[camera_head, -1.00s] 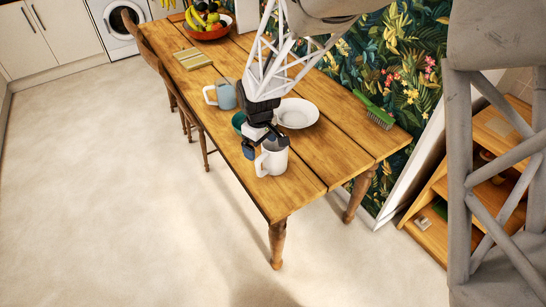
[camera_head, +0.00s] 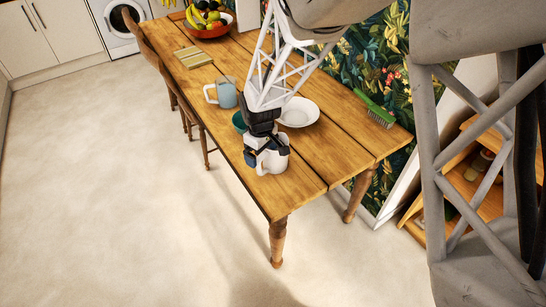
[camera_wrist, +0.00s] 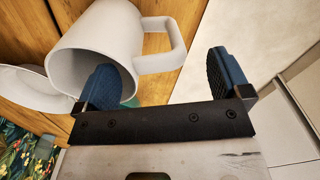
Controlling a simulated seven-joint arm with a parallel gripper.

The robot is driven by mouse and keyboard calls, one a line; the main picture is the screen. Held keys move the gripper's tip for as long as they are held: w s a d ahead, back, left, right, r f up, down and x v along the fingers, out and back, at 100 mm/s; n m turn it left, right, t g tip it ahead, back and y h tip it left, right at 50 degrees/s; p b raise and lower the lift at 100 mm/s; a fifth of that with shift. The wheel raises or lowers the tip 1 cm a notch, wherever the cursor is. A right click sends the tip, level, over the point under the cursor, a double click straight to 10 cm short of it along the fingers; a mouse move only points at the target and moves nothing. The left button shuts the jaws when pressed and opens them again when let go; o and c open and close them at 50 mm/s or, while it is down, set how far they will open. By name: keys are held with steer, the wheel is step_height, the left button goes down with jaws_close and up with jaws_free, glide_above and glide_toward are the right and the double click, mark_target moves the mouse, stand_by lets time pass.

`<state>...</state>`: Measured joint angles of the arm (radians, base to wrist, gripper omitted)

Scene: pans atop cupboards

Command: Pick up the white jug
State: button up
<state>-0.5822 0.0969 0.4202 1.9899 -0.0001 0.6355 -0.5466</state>
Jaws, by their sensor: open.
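The white jug (camera_head: 277,164) stands on the wooden table (camera_head: 312,180) near its front end. In the wrist view the jug (camera_wrist: 98,40) shows its open mouth, with its handle on the right. My gripper (camera_head: 264,149) is right at the jug's top, pointing down. In the wrist view my gripper (camera_wrist: 164,62) is open. One blue finger overlaps the jug's mouth and seems to be inside the rim; the other is to the right of the handle. The handle lies between the fingers, and I see no grip on it.
A white bowl (camera_head: 299,112), a blue-grey mug (camera_head: 226,94) and a teal vessel (camera_head: 239,121) stand close behind the jug. A green brush (camera_head: 374,107) lies by the wall. A fruit bowl (camera_head: 208,31) is at the far end. Free tabletop lies to the right.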

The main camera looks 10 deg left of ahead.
steer(key=shift+f, duration=1.9)
steer(key=c, duration=1.4)
steer(key=shift+r, duration=0.15)
steer(key=shift+r, duration=0.75)
step_height(320, 180, up, 2)
steer(key=shift+r, duration=0.1)
steer(key=s+d+r, duration=0.1)
steer(key=s+d, duration=0.7)
steer(key=s, duration=0.5)
steer(key=shift+s+d, duration=0.25)
steer(key=shift+d, duration=0.05)
